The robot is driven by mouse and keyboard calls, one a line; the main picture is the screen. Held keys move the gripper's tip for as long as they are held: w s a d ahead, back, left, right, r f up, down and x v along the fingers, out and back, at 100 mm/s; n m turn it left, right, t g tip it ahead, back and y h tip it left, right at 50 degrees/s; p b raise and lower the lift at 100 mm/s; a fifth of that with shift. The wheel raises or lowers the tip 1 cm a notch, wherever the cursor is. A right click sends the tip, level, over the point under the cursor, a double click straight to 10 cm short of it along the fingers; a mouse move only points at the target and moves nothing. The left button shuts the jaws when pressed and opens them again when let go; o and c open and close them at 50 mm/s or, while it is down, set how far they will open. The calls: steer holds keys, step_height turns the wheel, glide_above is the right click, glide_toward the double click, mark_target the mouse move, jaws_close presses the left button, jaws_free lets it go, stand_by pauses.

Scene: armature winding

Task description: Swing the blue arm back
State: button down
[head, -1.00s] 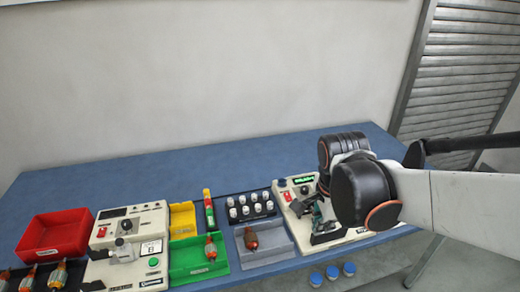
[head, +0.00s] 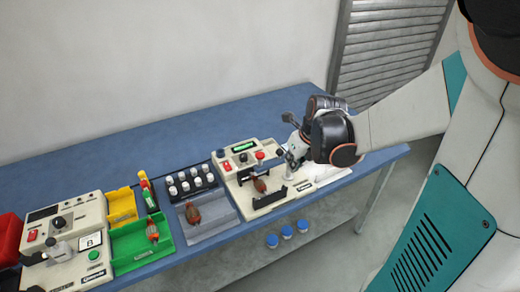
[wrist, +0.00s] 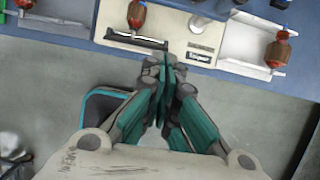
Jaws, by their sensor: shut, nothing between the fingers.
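The cream winding machine (head: 236,183) stands at the right end of the blue table, with a green display, a red knob and a red-brown armature (head: 260,185) at its black cradle. The armature and part of the machine (wrist: 201,27) also show at the top of the wrist view. I cannot pick out a blue arm with certainty; my wrist covers the machine's right side. My gripper (head: 284,156) is over that right side in the head view. In the wrist view its teal fingers (wrist: 166,62) are together and empty, appearing just below the machine's front edge.
A white tray (wrist: 250,43) with another armature lies right of the machine. To its left are a grey tray (head: 212,229), a rack of white-capped pots (head: 190,184), a green tray (head: 133,253) and a second machine (head: 70,225). Blue-capped jars (head: 287,232) sit below the front edge.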

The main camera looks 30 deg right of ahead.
stand_by(0.3)
steer(key=b+x, duration=0.1)
steer(key=x, duration=0.2)
steer(key=w+b+x, duration=0.1)
steer(key=b+x, duration=0.1)
steer(key=x, duration=0.2)
steer(key=w+r+b+x, duration=0.1)
steer(key=x, duration=0.3)
steer(key=shift+w+a+f, duration=0.1)
steer(key=shift+w, duration=0.1)
steer(key=shift+w+b, duration=0.3)
steer(key=shift+w, duration=0.3)
